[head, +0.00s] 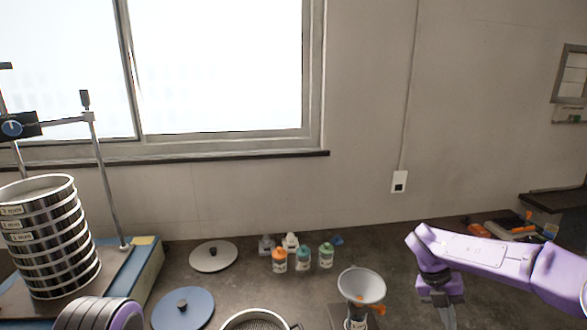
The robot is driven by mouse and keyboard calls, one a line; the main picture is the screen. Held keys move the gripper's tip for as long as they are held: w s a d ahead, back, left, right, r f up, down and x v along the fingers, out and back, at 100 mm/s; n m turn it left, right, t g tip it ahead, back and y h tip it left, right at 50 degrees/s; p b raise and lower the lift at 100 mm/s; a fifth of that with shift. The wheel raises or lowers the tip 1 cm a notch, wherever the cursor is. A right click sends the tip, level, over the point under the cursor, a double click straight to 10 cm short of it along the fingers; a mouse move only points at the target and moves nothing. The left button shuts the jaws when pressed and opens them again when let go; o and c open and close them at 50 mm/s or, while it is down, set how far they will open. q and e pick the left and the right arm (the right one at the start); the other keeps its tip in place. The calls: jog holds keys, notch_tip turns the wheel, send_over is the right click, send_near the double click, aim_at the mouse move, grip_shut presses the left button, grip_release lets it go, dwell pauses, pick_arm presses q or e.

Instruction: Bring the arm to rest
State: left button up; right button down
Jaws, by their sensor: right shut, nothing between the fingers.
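My right arm (490,252) comes in from the right edge, purple, above the right part of the bench. Its gripper (443,312) points down at the bottom of the picture, shut and empty. A purple and grey part of my left arm (100,314) shows at the bottom left. My left gripper is not in view.
A stack of labelled metal sieves (52,250) stands on the shaker base (146,270) at left. A grey lid (213,257), a blue lid (183,309) and a sieve (255,321) lie mid-bench. Small bottles (303,257) stand near the wall. Orange-handled items (510,229) lie back right.

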jog(key=s+a+f+n+t+h, duration=0.1)
jog(key=s+f+n+t+h, duration=0.3)
jog(key=f+n, duration=0.55)
jog(key=s+f+n+t+h, duration=0.2)
jog(key=s+f+n+t, duration=0.3)
jog(key=f+n, duration=0.4)
jog(key=s+a+f+n+g+y, duration=0.1)
jog(key=s+a+f+n+y, duration=0.15)
jog(key=s+n, duration=0.75)
jog(key=s+a+f+n+g+y, duration=0.1)
jog(key=s+a+f+n+y, duration=0.2)
jog(key=s+n, duration=0.75)
jog(key=s+f+m+y+b, duration=0.1)
jog(key=s+f+m+b, duration=0.2)
jog(key=f+b, duration=0.7)
jog(key=shift+s+d+f+m, duration=0.2)
jog(key=shift+s+d+m, duration=0.05)
jog(key=shift+m, duration=0.05)
